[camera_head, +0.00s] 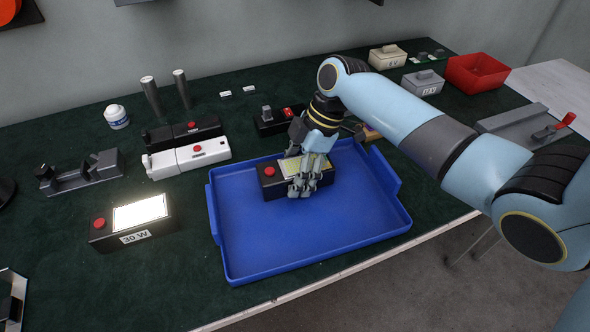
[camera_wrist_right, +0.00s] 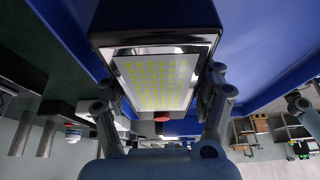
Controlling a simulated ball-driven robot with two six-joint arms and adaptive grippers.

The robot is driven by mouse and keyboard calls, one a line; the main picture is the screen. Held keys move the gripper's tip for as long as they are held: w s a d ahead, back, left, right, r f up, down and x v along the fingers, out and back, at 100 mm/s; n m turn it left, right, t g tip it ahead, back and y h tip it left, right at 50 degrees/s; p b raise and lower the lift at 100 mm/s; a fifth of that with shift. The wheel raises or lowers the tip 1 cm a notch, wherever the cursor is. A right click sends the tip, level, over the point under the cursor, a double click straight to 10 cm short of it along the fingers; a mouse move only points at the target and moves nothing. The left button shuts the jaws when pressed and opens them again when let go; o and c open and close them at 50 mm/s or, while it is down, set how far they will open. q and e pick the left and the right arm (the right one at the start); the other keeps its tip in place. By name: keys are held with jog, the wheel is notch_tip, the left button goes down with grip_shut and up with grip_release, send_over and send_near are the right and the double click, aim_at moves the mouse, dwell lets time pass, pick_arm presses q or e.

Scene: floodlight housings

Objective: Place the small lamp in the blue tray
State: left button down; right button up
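A black lamp (camera_head: 268,184) with a red button and a yellow-dotted light panel is in the blue tray (camera_head: 245,262), near its back left part. My right gripper (camera_head: 305,188) comes down over it with its fingers on the lamp's sides. In the right wrist view the lamp's panel (camera_wrist_right: 160,80) sits between the two fingers (camera_wrist_right: 165,95), which look closed against it. Whether the lamp's underside touches the tray floor is hard to tell. A lit lamp (camera_head: 132,222) marked 30 W stands on the table left of the tray. My left gripper is not in view.
Behind the tray are a white box (camera_head: 190,156), black boxes, two dark cylinders (camera_head: 152,96) and a white jar (camera_head: 116,117). A grey fixture (camera_head: 82,174) stands at left, a red bin (camera_head: 476,72) at back right. The tray's front is empty.

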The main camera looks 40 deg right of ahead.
jog(key=shift+o, duration=1.3)
jog(key=shift+r, duration=0.15)
jog(key=v, duration=1.2)
jog(key=shift+b, duration=0.3)
